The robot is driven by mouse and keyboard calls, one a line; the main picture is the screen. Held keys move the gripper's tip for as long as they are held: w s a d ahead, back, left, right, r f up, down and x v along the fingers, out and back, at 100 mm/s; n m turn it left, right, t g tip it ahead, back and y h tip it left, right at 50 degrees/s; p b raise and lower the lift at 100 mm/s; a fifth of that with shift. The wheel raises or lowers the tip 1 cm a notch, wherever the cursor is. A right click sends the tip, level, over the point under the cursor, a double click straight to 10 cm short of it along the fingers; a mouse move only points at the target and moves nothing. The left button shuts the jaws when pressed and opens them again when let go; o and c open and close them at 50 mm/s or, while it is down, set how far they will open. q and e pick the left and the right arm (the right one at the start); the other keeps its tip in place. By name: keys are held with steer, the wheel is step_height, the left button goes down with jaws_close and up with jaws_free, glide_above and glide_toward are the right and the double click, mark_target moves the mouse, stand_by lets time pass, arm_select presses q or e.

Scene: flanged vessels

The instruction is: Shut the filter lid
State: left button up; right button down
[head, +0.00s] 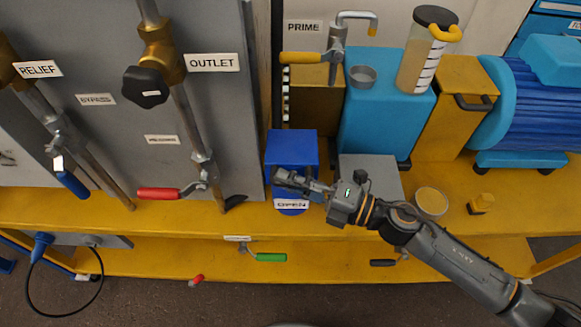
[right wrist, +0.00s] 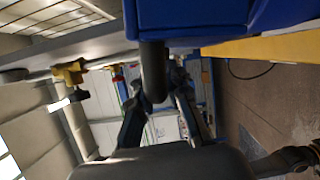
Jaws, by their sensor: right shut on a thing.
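The blue filter (head: 291,148) stands at the shelf's front edge, with a square upper part and a rounded blue part below its white label. I cannot clearly tell where its lid ends or how far open it is. My right gripper (head: 281,178) reaches in from the right, in front of the blue part. In the right wrist view, its fingers (right wrist: 158,95) are shut on a dark round handle (right wrist: 153,62) that hangs from the blue filter (right wrist: 190,18). The gripper hides the handle in the head view. My left gripper is not in view.
A grey panel with pipes, a red-handled valve (head: 158,193) and a black knob (head: 146,87) stands to the left. A light-blue block (head: 385,125) with a clear jar (head: 421,65) stands behind right. A yellow-filled round cup (head: 431,201) sits near my right arm on the yellow shelf (head: 345,222).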

steer(key=shift+s+a+f+b, duration=0.1)
steer(key=shift+s+f+b, duration=0.15)
steer(key=shift+f, duration=0.35)
steer(key=shift+s+f+b, duration=0.15)
steer(key=shift+s+f, duration=0.2)
steer(key=shift+f, duration=0.25)
steer(key=shift+s+f, duration=0.1)
steer(key=shift+f, duration=0.05)
steer(key=c, duration=1.3)
jaws_free()
steer(key=shift+r, duration=0.2)
steer(key=v, duration=1.2)
